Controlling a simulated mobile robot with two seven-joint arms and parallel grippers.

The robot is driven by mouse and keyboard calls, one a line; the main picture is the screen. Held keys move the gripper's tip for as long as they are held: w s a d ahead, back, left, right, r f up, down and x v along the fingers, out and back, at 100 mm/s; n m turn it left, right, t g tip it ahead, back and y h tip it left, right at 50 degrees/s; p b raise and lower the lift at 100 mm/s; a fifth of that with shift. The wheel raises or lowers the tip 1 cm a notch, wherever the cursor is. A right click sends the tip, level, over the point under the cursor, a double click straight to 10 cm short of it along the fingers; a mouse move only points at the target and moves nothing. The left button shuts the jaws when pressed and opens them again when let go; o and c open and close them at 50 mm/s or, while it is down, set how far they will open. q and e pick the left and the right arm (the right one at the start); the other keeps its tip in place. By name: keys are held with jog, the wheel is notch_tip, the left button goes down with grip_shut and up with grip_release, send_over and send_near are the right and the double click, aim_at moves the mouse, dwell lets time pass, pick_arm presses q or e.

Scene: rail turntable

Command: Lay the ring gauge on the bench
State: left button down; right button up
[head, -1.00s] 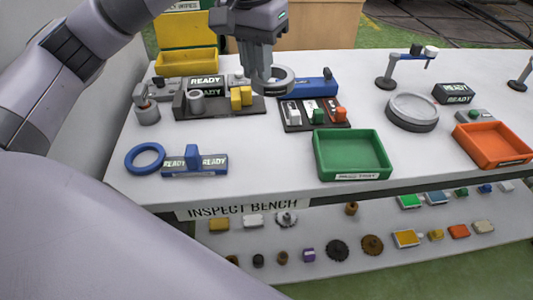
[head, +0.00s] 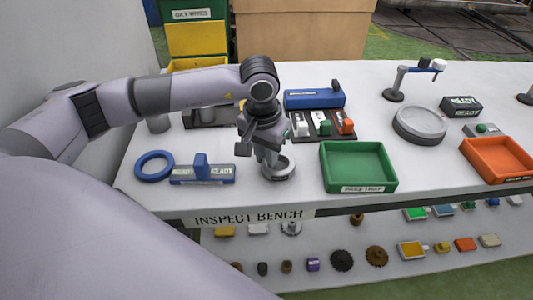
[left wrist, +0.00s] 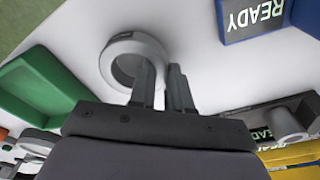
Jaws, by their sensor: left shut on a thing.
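The ring gauge, a grey metal ring (head: 281,175), is at the front middle of the bench (head: 305,190), left of the green tray. It also shows in the left wrist view (left wrist: 134,44), lying flat. My left gripper (head: 267,160) points down and is shut on the ring's wall. Its two fingers (left wrist: 163,85) show at the near side of the ring in the left wrist view. The ring is at or very close to the bench top; I cannot tell whether it touches. My right gripper is not in view.
A green tray (head: 357,184) stands close to the right of the ring. A blue block stand (head: 203,178) and a blue ring (head: 154,165) lie to the left. A switch panel (head: 321,128) is behind. The bench's front edge is close.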

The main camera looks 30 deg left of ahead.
aim_at(263, 162)
pick_arm(q)
jog(key=shift+f, duration=0.3)
jog(key=c, duration=1.1)
grip_release()
jog(key=shift+f, duration=0.1)
jog(key=r, duration=0.4)
jog(key=s+r+b, duration=0.1)
jog(key=r, duration=0.7)
jog(key=shift+s+r, duration=0.1)
jog(key=shift+s, duration=0.05)
